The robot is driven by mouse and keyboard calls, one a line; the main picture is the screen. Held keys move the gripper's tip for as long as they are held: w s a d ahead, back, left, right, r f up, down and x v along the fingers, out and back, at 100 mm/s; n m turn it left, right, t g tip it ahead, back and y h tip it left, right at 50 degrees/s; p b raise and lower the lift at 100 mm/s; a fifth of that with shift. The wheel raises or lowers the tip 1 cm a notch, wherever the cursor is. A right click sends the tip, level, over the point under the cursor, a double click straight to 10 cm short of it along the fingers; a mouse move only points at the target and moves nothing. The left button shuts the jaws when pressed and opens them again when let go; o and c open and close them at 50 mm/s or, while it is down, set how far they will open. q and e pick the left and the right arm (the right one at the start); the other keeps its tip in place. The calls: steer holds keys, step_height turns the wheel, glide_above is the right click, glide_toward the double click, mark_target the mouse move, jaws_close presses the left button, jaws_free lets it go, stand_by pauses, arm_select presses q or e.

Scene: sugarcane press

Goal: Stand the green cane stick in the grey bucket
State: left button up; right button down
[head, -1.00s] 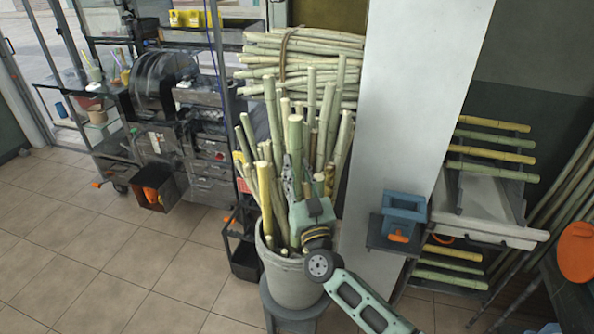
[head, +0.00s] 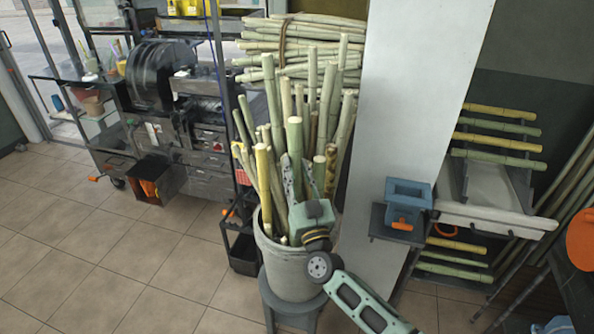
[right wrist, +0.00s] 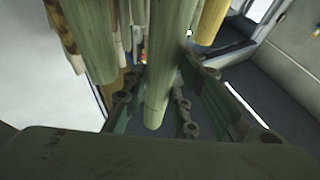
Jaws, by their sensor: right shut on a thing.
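The green cane stick (head: 294,138) stands nearly upright among other canes, its top in clear view. Its lower part is hidden behind my right gripper and the bucket wall. The grey bucket (head: 290,273) is crowded with green and yellow canes. My right gripper (head: 302,168) is over the bucket's near rim, with its fingers on either side of the stick. In the right wrist view, the green stick (right wrist: 160,65) runs between the fingers, and its free end shows. My left gripper is not in view.
The bucket stands on a grey stool (head: 295,310). A white pillar (head: 410,110) rises close to the right, with a blue box (head: 408,193) on a small shelf. Bundled canes (head: 300,50) lie behind. Tiled floor (head: 120,250) at left is free.

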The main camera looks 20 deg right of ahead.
mark_target(297, 195)
steer(key=shift+f+b, duration=2.85)
steer(key=shift+f, duration=0.9)
steer(key=c, duration=1.4)
jaws_free()
steer(key=shift+o, duration=0.2)
steer(key=o, duration=0.6)
steer(key=shift+f, duration=0.1)
steer(key=shift+c, duration=0.2)
